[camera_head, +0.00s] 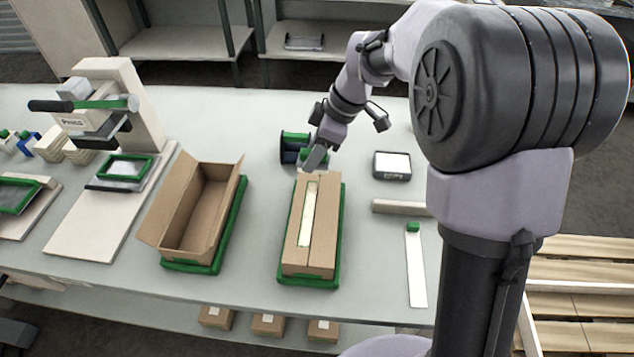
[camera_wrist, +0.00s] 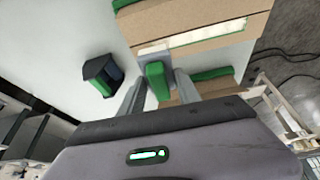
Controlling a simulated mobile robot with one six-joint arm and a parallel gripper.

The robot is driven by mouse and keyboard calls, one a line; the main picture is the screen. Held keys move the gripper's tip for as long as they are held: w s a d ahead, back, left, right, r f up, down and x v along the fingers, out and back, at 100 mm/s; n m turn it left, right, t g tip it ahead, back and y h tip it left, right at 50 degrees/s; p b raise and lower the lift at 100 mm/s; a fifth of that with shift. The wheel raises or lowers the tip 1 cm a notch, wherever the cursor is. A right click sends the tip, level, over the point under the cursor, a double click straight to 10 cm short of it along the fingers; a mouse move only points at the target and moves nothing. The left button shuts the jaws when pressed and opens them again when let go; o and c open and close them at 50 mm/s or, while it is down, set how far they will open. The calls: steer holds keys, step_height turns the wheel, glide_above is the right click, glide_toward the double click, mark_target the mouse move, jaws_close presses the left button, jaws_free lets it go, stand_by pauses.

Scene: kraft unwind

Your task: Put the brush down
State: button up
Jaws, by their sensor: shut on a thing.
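My gripper (camera_wrist: 158,88) is shut on the brush (camera_wrist: 155,75), which shows as a green handle between the two fingers with a pale head beyond it. In the head view my gripper (camera_head: 314,160) is over the far end of a closed cardboard box (camera_head: 325,235) with a pale strip along its top. The brush head appears at the box's far end; I cannot tell whether it touches the box. The fingers and wrist hide part of the brush in the head view.
The closed box sits on a green tray (camera_head: 310,282). An open box (camera_head: 205,200) stands left of it. A green and dark holder (camera_head: 291,145) is just behind my gripper. A dark-rimmed pad (camera_head: 392,165) and a white strip tool (camera_head: 415,265) lie to the right. Bare table lies between.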

steer(key=w+d+f+m+t+h+p, duration=0.2)
steer(key=w+d+m+p, duration=0.3)
steer(key=w, duration=0.3)
steer(key=w+d+f+m+t+h+p, duration=0.15)
steer(key=w+d+m, duration=0.25)
steer(key=w+m, duration=0.4)
step_height(320, 180, down, 11)
steer(key=shift+s+d+r+b, duration=0.1)
steer(key=shift+s+r+b, duration=0.05)
steer(key=shift+b, duration=1.05)
steer(key=shift+f, duration=0.2)
steer(key=o, duration=1.2)
